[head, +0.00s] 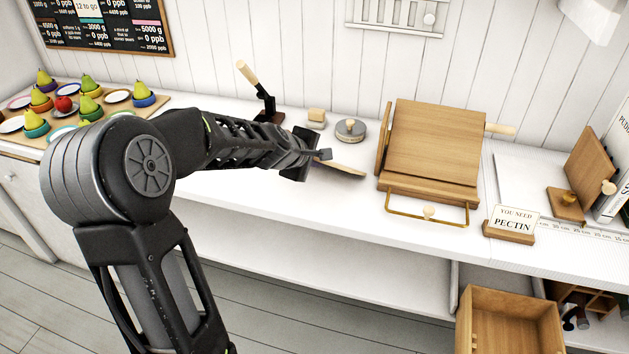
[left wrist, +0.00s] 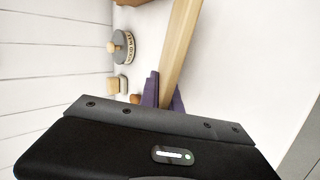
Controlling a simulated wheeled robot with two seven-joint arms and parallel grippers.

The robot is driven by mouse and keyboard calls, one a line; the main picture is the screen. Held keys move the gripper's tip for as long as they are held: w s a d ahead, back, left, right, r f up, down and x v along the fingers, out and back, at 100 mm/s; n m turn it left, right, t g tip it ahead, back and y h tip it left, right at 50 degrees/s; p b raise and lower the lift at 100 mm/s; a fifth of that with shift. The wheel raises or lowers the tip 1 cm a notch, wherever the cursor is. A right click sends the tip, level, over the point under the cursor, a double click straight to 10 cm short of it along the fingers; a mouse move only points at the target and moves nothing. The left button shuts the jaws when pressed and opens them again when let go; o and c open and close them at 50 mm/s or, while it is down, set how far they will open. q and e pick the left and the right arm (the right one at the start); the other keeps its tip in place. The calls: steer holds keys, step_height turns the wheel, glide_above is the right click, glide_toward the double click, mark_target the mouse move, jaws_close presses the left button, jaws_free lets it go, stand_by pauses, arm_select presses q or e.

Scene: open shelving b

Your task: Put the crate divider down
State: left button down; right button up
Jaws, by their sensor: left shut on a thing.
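The crate divider looks like a thin, pale wooden slat. In the head view, the divider (head: 345,171) sticks out to the right from my left gripper (head: 322,156), over the white counter (head: 330,215). In the left wrist view, the divider (left wrist: 181,45) runs up and away between the purple fingers of my left gripper (left wrist: 166,95). That gripper is shut on it and hides its near end. I cannot tell whether the divider touches the counter. My right gripper is not in view.
A wooden slanted stand (head: 435,145) with a brass rail is right of the divider. A pectin sign (head: 511,222) is further right; an open wooden crate (head: 510,300) sits below the counter.

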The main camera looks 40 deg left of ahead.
arm_select(q)
steer(key=c, duration=1.7)
jaws_free()
steer(key=p+v, duration=0.2)
steer(key=v, duration=0.6)
steer(key=r+p, duration=0.2)
steer(key=s+r+p, duration=0.1)
steer(key=r+p, duration=0.2)
steer(key=s+r+p, duration=0.1)
steer(key=r+p, duration=0.1)
steer(key=r, duration=0.1)
steer(key=shift+s+d+p, duration=0.15)
steer(key=shift+p, duration=0.15)
